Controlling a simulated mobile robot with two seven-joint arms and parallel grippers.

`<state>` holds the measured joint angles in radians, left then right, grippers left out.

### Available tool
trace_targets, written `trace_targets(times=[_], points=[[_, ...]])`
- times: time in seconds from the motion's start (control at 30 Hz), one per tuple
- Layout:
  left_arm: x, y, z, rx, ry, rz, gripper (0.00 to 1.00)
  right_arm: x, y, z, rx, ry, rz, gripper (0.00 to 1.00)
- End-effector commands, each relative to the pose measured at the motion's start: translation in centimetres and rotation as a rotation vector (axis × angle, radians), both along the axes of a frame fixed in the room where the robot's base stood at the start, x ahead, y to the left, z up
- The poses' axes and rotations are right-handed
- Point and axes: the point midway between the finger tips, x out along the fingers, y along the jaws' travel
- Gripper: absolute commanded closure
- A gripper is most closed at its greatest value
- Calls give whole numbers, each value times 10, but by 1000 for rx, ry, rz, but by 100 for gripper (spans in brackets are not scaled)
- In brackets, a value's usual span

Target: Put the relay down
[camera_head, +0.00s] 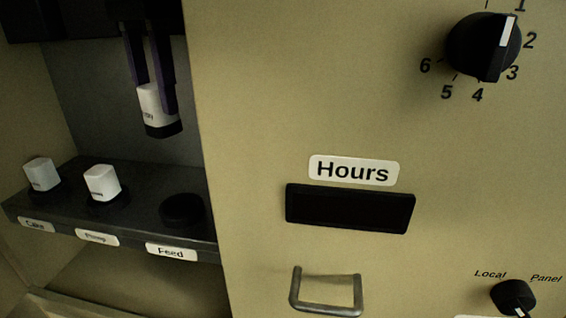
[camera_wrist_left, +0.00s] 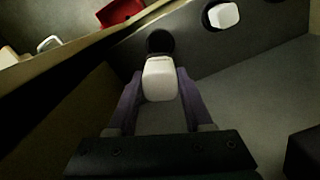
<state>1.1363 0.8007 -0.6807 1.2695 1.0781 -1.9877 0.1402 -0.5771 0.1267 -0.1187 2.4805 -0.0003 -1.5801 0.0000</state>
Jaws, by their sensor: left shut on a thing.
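My left gripper (camera_head: 156,100) is shut on a white relay (camera_head: 153,102) with a black base and holds it upright inside the open cabinet. The relay is above and a little behind the empty round black socket (camera_head: 182,209) labelled "Feed", with a clear gap. In the left wrist view the relay (camera_wrist_left: 159,79) sits between the purple fingers (camera_wrist_left: 158,90), with the black socket (camera_wrist_left: 160,42) just beyond it. My right gripper is not in view.
Two more white relays (camera_head: 42,174) (camera_head: 102,182) stand in sockets on the dark shelf (camera_head: 135,218), left of "Feed". The panel (camera_head: 250,120) right of the opening carries an "Hours" display (camera_head: 349,208), a handle (camera_head: 326,300), a numbered knob (camera_head: 484,47) and a Local/Panel knob (camera_head: 513,296).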

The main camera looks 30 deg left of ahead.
Motion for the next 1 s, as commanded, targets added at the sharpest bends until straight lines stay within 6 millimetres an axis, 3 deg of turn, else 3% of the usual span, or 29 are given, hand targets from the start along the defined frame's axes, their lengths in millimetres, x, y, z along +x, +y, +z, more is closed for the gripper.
trace_targets(times=[0.1, 0.3, 0.47, 0.7, 1.0], points=[[-2, 1, -36, 3, 8, 0, 100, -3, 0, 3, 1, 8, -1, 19], [-1, 0, -80, 2, 3, 0, 100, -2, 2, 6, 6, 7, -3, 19], [0, 0, -95, 1, 1, -1, 100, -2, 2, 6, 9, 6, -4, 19], [-1, 0, -130, 1, 2, 0, 100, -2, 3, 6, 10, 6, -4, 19], [0, 0, -136, 3, -1, -1, 100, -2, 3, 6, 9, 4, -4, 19]])
